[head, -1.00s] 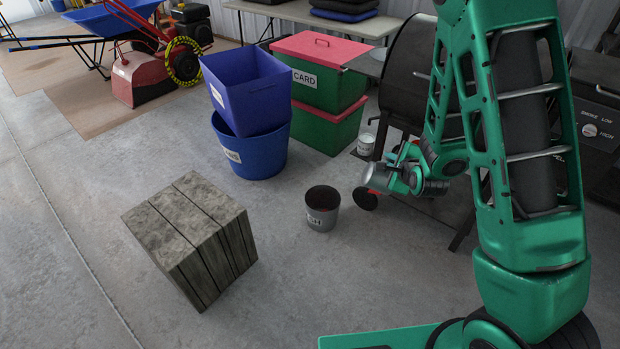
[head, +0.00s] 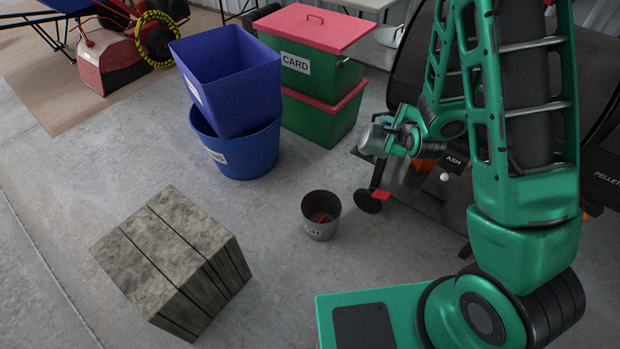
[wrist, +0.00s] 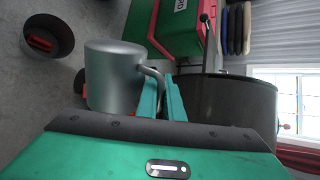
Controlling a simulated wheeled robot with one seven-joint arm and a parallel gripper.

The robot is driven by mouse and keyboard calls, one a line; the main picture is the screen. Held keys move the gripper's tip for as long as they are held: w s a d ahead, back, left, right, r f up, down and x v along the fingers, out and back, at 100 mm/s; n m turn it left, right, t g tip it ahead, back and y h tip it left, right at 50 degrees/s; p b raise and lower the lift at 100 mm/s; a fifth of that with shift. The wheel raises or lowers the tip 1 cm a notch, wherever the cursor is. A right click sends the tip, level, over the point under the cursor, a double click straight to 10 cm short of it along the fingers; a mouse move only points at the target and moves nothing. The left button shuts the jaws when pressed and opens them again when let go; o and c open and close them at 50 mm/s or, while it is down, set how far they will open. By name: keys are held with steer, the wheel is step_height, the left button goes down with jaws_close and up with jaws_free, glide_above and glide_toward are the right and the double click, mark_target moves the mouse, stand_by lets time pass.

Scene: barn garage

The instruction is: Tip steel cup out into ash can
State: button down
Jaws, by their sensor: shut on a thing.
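The steel cup (head: 373,138) is in my gripper (head: 392,134), which is shut on its handle. In the wrist view the cup (wrist: 112,78) has its handle between the green fingers (wrist: 162,92). Its mouth does not show clearly, so I cannot tell its contents. The small grey ash can (head: 321,228) stands upright on the floor, below and left of the cup in the head view. Red pieces lie inside it. The ash can also shows at the upper left of the wrist view (wrist: 46,48). The cup is in the air, apart from the can.
A stone-patterned block (head: 175,262) stands on the floor at left. Behind are a blue square bin (head: 230,95) in a round blue tub (head: 240,155), and stacked green boxes (head: 320,118) with red lids. A dark grill with a wheel (head: 368,201) stands right of the can.

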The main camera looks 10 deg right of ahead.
steer(key=shift+w+a, duration=0.2)
steer(key=shift+w, duration=0.3)
